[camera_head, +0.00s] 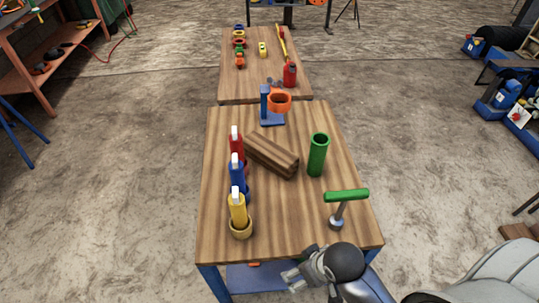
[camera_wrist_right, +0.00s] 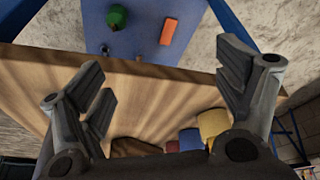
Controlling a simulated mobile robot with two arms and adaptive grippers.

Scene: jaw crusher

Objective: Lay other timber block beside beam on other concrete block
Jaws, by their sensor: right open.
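A brown timber piece (camera_head: 270,155) lies diagonally on the near wooden table; it looks like a long block, and I cannot tell if it is one piece or two side by side. Part of it shows at the bottom of the right wrist view (camera_wrist_right: 135,148). No concrete block can be made out. My right gripper (camera_head: 292,276) is at the table's front edge, apart from the timber. In the right wrist view its two fingers (camera_wrist_right: 165,88) are wide apart with nothing between them. My left gripper is not in view.
Red, blue and yellow (camera_head: 238,212) items line the table's left side. A blue stand with orange ring (camera_head: 279,101), a green tube (camera_head: 318,155) and a green T-handle (camera_head: 346,196) also stand there. Brown wood (camera_head: 518,231) lies at far right. A blue lower shelf (camera_wrist_right: 130,30) holds small parts.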

